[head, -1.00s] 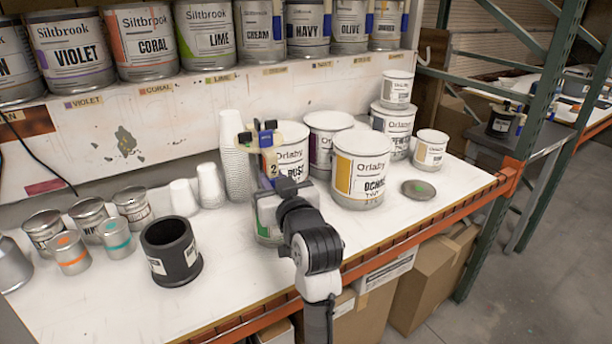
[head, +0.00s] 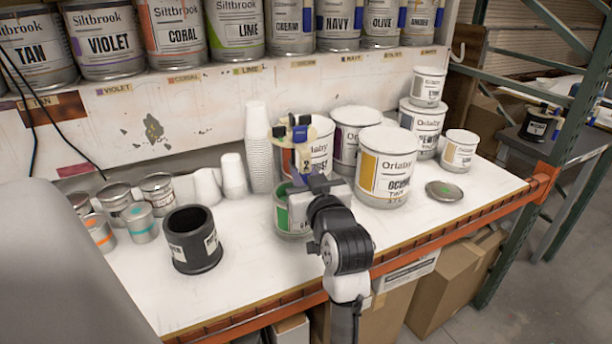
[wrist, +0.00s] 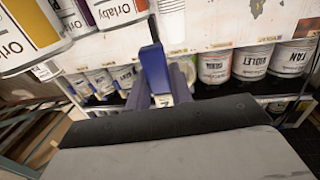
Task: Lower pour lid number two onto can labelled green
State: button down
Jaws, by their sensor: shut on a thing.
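The lid is held up, in front of a white can with a red label. The green-labelled can (head: 283,214) stands on the bench below the lid, partly behind my gripper. Its top is mostly hidden, so I cannot tell the exact gap or alignment. In the wrist view a blue part (wrist: 155,68) rises between the fingers; the lid's disc is not clear there.
White Orlaby cans, such as ochre (head: 386,170), stand close behind and right. A loose grey lid with a green dot (head: 444,191) lies at right. A black pot (head: 193,240), small tins and stacked white cups (head: 259,150) stand left. The bench front is clear.

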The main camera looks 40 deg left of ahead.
jog(key=shift+f+b, duration=5)
jog(key=shift+f, duration=1.95)
jog(key=shift+f+b, duration=0.35)
jog(key=shift+f, duration=0.25)
jog(key=c, duration=1.2)
grip_release()
jog(key=shift+o, duration=0.2)
jog(key=shift+d, duration=0.1)
